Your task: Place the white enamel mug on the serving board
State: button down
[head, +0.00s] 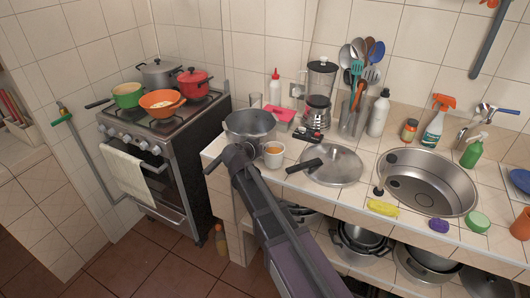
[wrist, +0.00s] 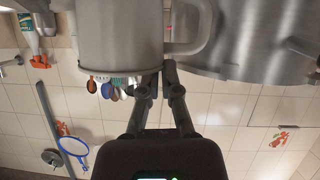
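The white enamel mug (head: 274,154) is near the counter's front edge in the head view, upright, with something orange-brown showing inside its rim. In the wrist view, which is upside down, the mug (wrist: 120,40) fills the upper middle, its handle (wrist: 205,25) to the right. My gripper (wrist: 161,68) has its two fingers close together at the mug's rim beside the handle and looks shut on it; the exact contact is partly hidden. In the head view my arm hides most of the gripper. I cannot make out a serving board in either view.
A metal pot (head: 250,124) stands just behind the mug. The sink (head: 428,183) is further right. The stove (head: 165,120) with pots is left.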

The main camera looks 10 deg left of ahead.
dwell(0.3)
jog(key=shift+w+d, duration=0.2)
jog(key=shift+w, duration=0.35)
jog(key=shift+w+d+f, duration=0.1)
jog(key=shift+w+f, duration=0.1)
jog(key=shift+w, duration=0.05)
jog(key=shift+s+f+b, duration=0.1)
jog(key=shift+f+b, duration=1.45)
jog(key=shift+b, duration=0.2)
jog(key=shift+f, duration=0.15)
jog(key=c, duration=0.8)
grip_release()
